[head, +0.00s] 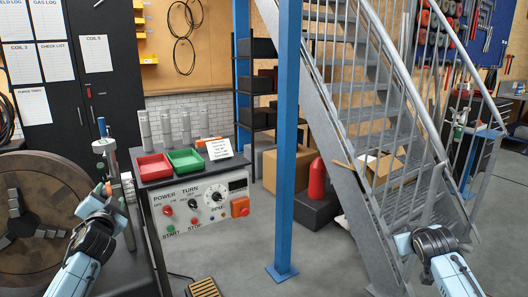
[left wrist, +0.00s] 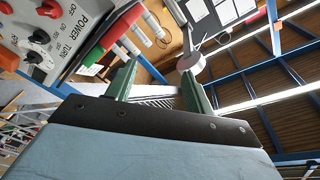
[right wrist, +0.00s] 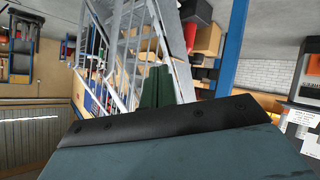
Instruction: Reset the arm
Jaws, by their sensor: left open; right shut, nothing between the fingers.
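My left arm (head: 90,245) reaches in from the lower left of the head view, beside the large brown disc and the control panel. In the left wrist view my left gripper (left wrist: 159,70) has its two green fingers well apart. A pale round piece (left wrist: 190,62) appears by the right finger; I cannot tell whether it touches. My right arm (head: 437,245) shows at the lower right of the head view, in front of the stairs; its fingers are not clear there. In the right wrist view my right gripper (right wrist: 158,72) has its green fingers together, with nothing between them.
A control panel (head: 205,210) carries a red tray (head: 152,167) and a green tray (head: 186,160). The brown disc (head: 35,195) stands at left. A blue post (head: 286,140) and metal stairs (head: 375,130) rise beyond.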

